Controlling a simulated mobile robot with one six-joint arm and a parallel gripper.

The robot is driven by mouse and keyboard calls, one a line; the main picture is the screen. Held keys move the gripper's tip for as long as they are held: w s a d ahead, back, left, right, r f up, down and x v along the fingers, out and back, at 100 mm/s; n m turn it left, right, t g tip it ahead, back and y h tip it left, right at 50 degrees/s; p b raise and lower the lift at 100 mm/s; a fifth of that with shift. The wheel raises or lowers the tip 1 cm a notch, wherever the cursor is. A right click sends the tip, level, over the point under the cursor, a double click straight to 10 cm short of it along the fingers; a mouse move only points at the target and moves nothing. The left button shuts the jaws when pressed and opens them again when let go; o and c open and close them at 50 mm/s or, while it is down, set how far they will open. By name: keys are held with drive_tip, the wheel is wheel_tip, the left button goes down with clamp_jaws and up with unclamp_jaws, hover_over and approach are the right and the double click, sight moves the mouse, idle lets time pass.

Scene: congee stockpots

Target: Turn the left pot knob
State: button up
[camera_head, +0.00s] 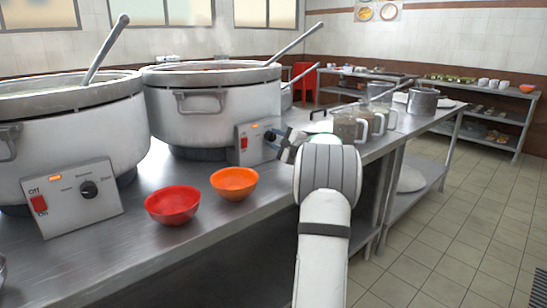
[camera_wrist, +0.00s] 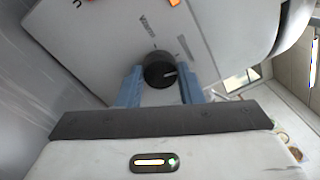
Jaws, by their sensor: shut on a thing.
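Two big grey stockpots stand on the steel counter, the left one (camera_head: 70,130) and the one beside it to the right (camera_head: 205,115). The left one's panel (camera_head: 60,215) has a black knob (camera_head: 89,189) and a red switch (camera_head: 39,204), with nothing touching it. My gripper (camera_head: 277,138) is at the right-hand pot's panel (camera_head: 245,155). In the wrist view, the blue fingers of my gripper (camera_wrist: 160,82) are shut on that panel's black knob (camera_wrist: 158,70). A white mark shows on the knob, pointing right.
A red bowl (camera_head: 172,206) and an orange bowl (camera_head: 233,184) stand on the counter (camera_head: 150,240) in front of the pots. Several clear jugs (camera_head: 350,127) stand right of my arm. A ladle (camera_head: 105,48) leans out of the left pot.

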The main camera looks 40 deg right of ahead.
drive_tip(key=shift+f+n+b, duration=0.2)
drive_tip(key=shift+n+b, duration=1.2)
drive_tip(key=shift+b, duration=0.65)
drive_tip(key=shift+r, duration=0.2)
drive_tip(key=o, duration=1)
